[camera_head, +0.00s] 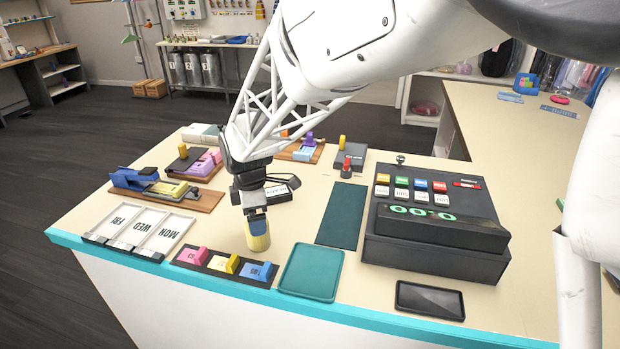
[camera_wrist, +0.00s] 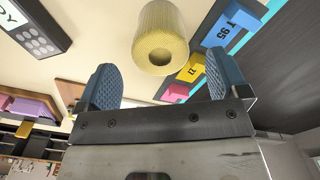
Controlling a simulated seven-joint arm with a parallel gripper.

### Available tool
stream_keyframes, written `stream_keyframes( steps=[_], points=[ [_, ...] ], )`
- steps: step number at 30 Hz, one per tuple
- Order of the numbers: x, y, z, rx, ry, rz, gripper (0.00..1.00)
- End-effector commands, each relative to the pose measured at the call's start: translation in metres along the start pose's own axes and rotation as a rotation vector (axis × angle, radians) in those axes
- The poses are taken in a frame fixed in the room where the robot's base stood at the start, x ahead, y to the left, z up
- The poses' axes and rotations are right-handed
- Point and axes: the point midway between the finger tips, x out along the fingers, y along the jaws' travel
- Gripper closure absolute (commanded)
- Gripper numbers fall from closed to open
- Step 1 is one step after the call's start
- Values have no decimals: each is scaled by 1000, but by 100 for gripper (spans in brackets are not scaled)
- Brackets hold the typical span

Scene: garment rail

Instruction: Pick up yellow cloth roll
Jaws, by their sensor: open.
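The yellow cloth roll (camera_head: 257,240) stands upright on the cream counter, behind the row of coloured tags. In the wrist view, the roll (camera_wrist: 161,38) shows its round end with a dark central hole. My gripper (camera_head: 256,212) points down directly over the roll in the head view and partly covers its top. In the wrist view, my gripper (camera_wrist: 158,85) is open, with blue textured pads wide apart. Nothing is held. I cannot tell the exact gap to the roll.
A dark tray with pink, yellow and blue tags (camera_head: 225,264) lies just in front of the roll. A teal tray (camera_head: 311,272) and a cash register (camera_head: 440,225) stand to the right. Day-labelled trays (camera_head: 140,230) lie left.

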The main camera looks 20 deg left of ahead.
Motion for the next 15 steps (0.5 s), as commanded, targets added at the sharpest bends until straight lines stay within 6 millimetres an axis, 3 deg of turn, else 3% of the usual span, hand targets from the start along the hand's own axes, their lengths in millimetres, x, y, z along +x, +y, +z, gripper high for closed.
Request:
stream_keyframes(
  steps=[5,15],
  points=[
    [13,0,0,0,0,0,7],
    [14,0,0,0,0,0,7]
  ],
)
